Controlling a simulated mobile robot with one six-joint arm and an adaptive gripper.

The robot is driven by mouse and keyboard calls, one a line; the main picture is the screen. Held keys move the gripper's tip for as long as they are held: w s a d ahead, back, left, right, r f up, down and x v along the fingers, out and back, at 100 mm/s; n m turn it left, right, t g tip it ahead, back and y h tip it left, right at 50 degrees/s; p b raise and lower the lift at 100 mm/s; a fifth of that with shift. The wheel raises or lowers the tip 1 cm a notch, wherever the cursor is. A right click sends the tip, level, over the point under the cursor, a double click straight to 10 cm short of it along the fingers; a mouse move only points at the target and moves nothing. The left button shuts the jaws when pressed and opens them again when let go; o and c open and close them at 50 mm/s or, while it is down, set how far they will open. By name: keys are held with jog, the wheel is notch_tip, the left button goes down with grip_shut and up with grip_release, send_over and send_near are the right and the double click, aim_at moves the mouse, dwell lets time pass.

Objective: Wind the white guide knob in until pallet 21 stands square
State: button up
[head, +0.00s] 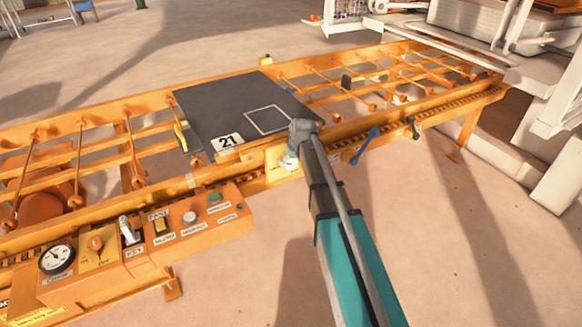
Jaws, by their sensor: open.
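Pallet 21 (217,108) is a dark grey plate with a white outlined square and a white "21" label (228,142) near its front edge. It lies on the orange roller conveyor; I cannot tell exactly how square it stands. An orange guide bar (238,152) runs along its front edge. The white guide knob (289,163) sits by a pale yellow plate on the conveyor's near side, partly hidden by my arm. My gripper (293,151) is at the knob, small and mostly hidden by my wrist; it is open. Contact with the knob cannot be made out.
An orange control panel (190,234) with a gauge (57,258), switches and buttons stands at the front left. A blue lever (365,146) and a dark lever (413,128) stick out right of my arm. White machinery (560,110) stands at right. The near right floor is clear.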

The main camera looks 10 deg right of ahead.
jog(key=shift+w+f+b, duration=0.2)
jog(key=shift+f+b, duration=0.15)
jog(key=shift+f, duration=0.2)
jog(key=c, duration=1)
